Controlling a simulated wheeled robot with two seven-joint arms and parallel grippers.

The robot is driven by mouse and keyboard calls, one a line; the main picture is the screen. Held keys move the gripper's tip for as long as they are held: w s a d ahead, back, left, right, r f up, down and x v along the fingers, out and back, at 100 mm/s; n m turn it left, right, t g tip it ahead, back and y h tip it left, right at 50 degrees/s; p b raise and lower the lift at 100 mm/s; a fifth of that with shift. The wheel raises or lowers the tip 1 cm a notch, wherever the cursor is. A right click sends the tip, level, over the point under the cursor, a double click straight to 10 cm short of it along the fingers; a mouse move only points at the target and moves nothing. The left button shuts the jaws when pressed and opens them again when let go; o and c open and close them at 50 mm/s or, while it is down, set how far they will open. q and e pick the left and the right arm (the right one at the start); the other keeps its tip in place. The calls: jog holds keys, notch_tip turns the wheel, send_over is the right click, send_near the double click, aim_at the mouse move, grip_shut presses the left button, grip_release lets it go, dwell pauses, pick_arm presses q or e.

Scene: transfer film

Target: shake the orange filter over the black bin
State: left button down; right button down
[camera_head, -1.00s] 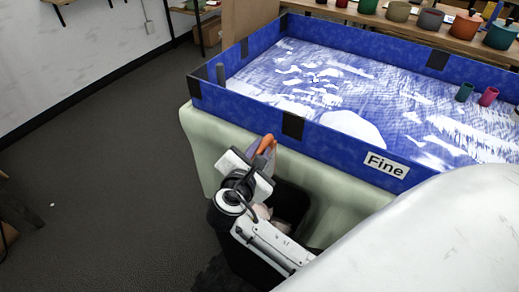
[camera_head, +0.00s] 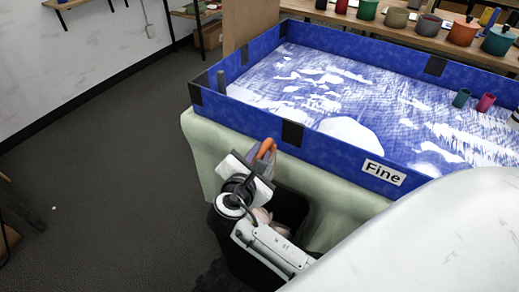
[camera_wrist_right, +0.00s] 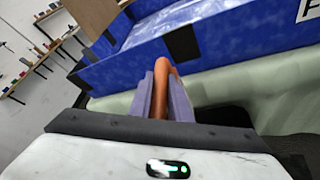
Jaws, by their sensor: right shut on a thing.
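The orange filter shows as a rounded orange end (camera_head: 266,147) beyond my right gripper (camera_head: 259,158) in the head view. In the right wrist view the orange filter (camera_wrist_right: 163,84) stands between the two purple-grey fingers of my right gripper (camera_wrist_right: 160,98), which are shut on it. The rest of the filter is hidden by the gripper. The black bin (camera_head: 291,207) stands on the floor beside the table, under and beside my right wrist, partly covered by my arm. Pale crumpled contents show inside it. My left gripper is not in view.
A blue-walled tray (camera_head: 340,155) labelled "Fine", with white material inside, sits on a table with a pale green cover (camera_head: 202,150). Two small cups (camera_head: 485,102) stand in the tray's right part. Pots (camera_head: 463,31) line a shelf behind. Dark floor (camera_head: 110,180) is open at left.

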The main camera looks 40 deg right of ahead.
jog(key=shift+f, duration=0.75)
jog(key=shift+r, duration=0.2)
jog(key=shift+r+p, duration=0.65)
jog(key=shift+r, duration=1)
